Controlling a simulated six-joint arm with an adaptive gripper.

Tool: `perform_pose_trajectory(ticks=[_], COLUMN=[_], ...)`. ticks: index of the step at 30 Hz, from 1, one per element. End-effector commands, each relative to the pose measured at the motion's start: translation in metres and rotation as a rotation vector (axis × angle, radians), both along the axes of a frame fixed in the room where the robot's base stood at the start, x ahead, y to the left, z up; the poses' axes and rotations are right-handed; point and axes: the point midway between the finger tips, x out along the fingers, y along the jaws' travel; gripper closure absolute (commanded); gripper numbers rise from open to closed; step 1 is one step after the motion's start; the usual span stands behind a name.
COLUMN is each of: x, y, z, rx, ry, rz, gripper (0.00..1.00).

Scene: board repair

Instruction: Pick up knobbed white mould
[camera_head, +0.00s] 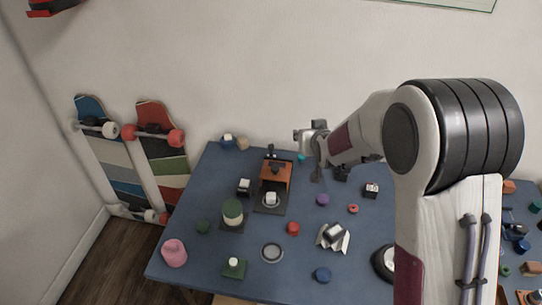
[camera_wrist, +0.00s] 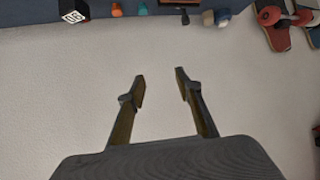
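No thing is clearly recognisable as the knobbed white mould at this size. White candidates in the head view are a small white block (camera_head: 271,198) at the foot of the orange press, a white knob (camera_head: 233,261) on a green square, and a white-and-dark angular piece (camera_head: 334,236) towards the front. My gripper (camera_head: 318,150) is above the back edge of the table, apart from these. In the wrist view my gripper (camera_wrist: 159,80) has its two fingers spread with nothing between them, facing a bare pale wall.
The blue table (camera_head: 190,225) holds several small items, including an orange press (camera_head: 275,173), a green-and-white cylinder (camera_head: 232,211), a pink jar (camera_head: 174,253) and a grey ring (camera_head: 272,252). Skateboards (camera_head: 163,150) lean on the wall at left. A marked cube (camera_wrist: 73,10) shows in the wrist view.

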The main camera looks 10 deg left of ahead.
Motion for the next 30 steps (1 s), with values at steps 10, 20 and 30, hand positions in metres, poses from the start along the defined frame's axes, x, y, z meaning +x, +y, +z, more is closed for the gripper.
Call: perform_pose_trajectory(ticks=[10,20,30], x=[0.028,0.040,0.041], y=[0.045,0.082,0.095], z=[-0.061,-0.116,-0.137], rx=[0.025,0.054,0.067], ry=[-0.067,-0.133,-0.161], rz=[0.050,0.093,0.110], gripper=[0.65,0.65,0.65])
